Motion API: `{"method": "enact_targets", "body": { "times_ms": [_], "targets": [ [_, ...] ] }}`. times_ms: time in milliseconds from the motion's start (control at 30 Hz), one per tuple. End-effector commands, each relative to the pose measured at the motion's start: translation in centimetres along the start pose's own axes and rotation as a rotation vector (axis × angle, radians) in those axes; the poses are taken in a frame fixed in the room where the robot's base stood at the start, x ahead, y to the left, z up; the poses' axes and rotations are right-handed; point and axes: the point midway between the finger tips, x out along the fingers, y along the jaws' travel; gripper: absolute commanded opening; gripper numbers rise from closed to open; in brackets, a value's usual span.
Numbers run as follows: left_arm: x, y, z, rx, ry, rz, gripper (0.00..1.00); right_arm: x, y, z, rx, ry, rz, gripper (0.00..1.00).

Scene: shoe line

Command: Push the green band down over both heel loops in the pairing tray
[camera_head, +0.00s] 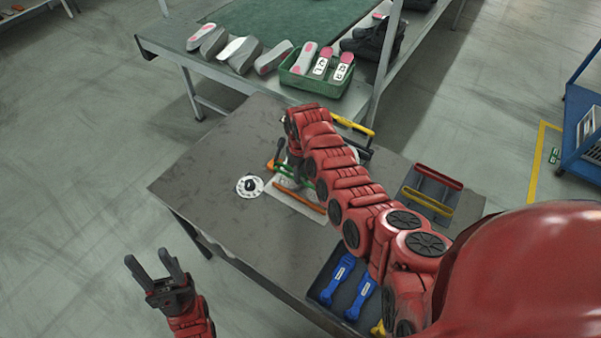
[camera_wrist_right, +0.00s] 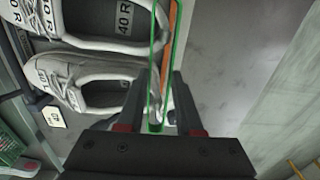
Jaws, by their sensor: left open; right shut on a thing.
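Two grey shoes, an upper one (camera_wrist_right: 85,28) and a lower one (camera_wrist_right: 92,84), lie side by side in the right wrist view, heels to the right. The narrow green band (camera_wrist_right: 152,75) stretches along their heels, its near end between my right fingertips. My right gripper (camera_wrist_right: 162,100) is shut on it, beside the lower shoe's heel. I cannot tell whether the band encircles the heel loops. In the head view my right arm largely hides the pairing tray (camera_head: 292,203) and the shoes. My left gripper (camera_head: 155,263) is open and empty, off the table's front left.
An orange strip (camera_head: 300,199) lies along the tray. A white disc (camera_head: 250,186) is left of it. Blue-handled tools (camera_head: 344,272) lie in a tray at the front. A green bin (camera_head: 316,84) with insoles stands on the bench behind. The table's left part is clear.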

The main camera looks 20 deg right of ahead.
Motion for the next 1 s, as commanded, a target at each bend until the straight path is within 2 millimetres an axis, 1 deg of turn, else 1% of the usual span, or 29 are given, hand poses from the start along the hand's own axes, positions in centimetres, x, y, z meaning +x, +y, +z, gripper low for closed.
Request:
{"method": "enact_targets", "body": {
  "times_ms": [167, 433, 467, 600, 633, 1000],
  "targets": [
    [-0.42, 0.02, 0.07, 0.0, 0.0, 0.0, 0.5, 0.58, -0.02, 0.0, 0.0, 0.0, -0.001, 0.0],
    [-0.32, 0.02, 0.06, 0.0, 0.0, 0.0, 0.5, 0.46, 0.01, -0.01, 0.0, 0.0, 0.0, 0.0],
    [-0.32, 0.02, 0.05, 0.0, 0.0, 0.0, 0.5, 0.46, 0.01, -0.01, 0.0, 0.0, 0.0, 0.4],
    [-0.32, 0.02, 0.05, 0.0, 0.0, 0.0, 0.5, 0.46, 0.02, 0.0, 0.0, 0.0, 0.0, 0.65],
    [-0.32, 0.02, 0.05, 0.0, 0.0, 0.0, 0.5, 0.46, 0.02, -0.01, 0.0, 0.0, 0.001, 0.69],
    [-0.11, 0.01, 0.02, 0.0, 0.0, 0.0, 0.5, 0.19, 0.03, -0.02, 0.0, 0.001, 0.001, 0.69]
  ]
}}
